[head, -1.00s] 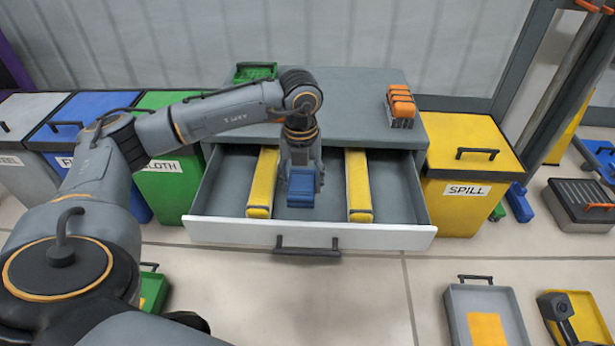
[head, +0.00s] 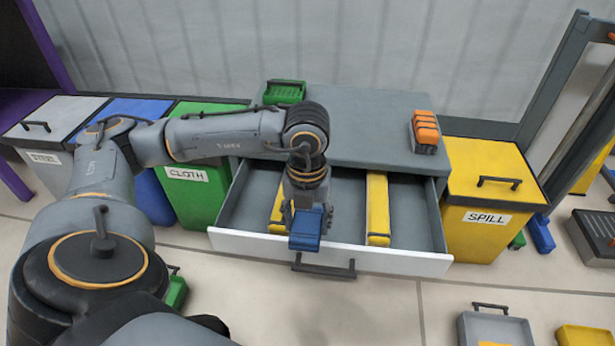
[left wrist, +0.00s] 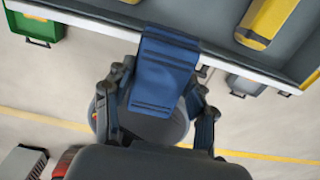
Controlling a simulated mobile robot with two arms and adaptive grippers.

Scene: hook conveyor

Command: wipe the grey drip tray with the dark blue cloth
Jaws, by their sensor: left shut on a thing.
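My left gripper (head: 306,208) points down over the front of the open drawer. It is shut on the dark blue cloth (head: 306,234), which hangs below the fingers near the drawer's white front panel. In the left wrist view the cloth (left wrist: 163,72) lies across the drawer edge in the picture, between the fingers of the gripper (left wrist: 160,100). A grey tray (head: 467,332) with a dark handle, likely the drip tray, lies on the floor at the bottom right, cut off by the frame edge. My right gripper is not in view.
The open drawer (head: 410,262) holds two yellow bars (head: 377,205) under a grey cabinet top (head: 365,120). A green CLOTH bin (head: 195,195) stands left, a yellow SPILL bin (head: 487,230) right. A yellow tray (head: 585,337) lies beside the grey tray.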

